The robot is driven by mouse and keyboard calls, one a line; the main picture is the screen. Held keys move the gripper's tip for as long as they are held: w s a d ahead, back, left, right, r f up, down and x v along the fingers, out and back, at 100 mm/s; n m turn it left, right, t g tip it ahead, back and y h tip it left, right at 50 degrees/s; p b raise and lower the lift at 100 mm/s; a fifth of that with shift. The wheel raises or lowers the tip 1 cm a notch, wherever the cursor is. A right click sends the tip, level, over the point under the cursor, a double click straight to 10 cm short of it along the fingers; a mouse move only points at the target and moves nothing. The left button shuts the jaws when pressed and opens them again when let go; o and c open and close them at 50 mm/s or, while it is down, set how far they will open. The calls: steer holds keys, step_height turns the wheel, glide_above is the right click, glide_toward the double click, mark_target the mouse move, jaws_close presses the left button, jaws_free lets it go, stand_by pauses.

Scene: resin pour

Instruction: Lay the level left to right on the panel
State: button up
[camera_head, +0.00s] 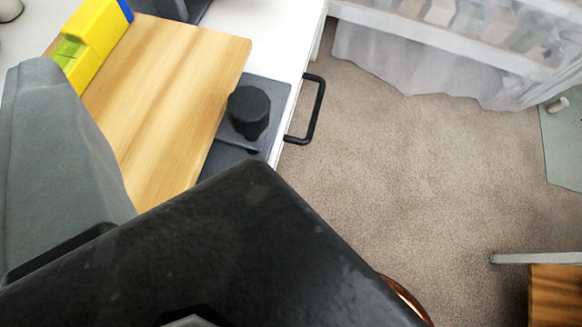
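The yellow level (92,38) shows at the upper left, with a green vial and a blue end. It slants from lower left to upper right at the far left part of the wooden panel (175,95). I cannot tell whether it rests on the panel or is above it. A grey part of my gripper (45,85) rises at the left, close to the level's near end. Only this one side shows, so its opening and any contact with the level are hidden. A large black part of mine covers the lower middle and hides the panel's near end.
A black knobbed clamp (248,112) stands at the panel's right edge. A black handle (308,108) juts from the white bench (285,50). Open carpet (400,170) lies to the right. A draped shelf (410,62) is at the top right, and a wooden-fronted piece (555,295) at the lower right.

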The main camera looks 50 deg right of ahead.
steer(key=s+f+n+t, duration=0.1)
steer(key=s+n+t, duration=0.1)
steer(key=s, duration=0.5)
steer(key=shift+f+t, duration=0.2)
steer(key=shift+t, duration=0.6)
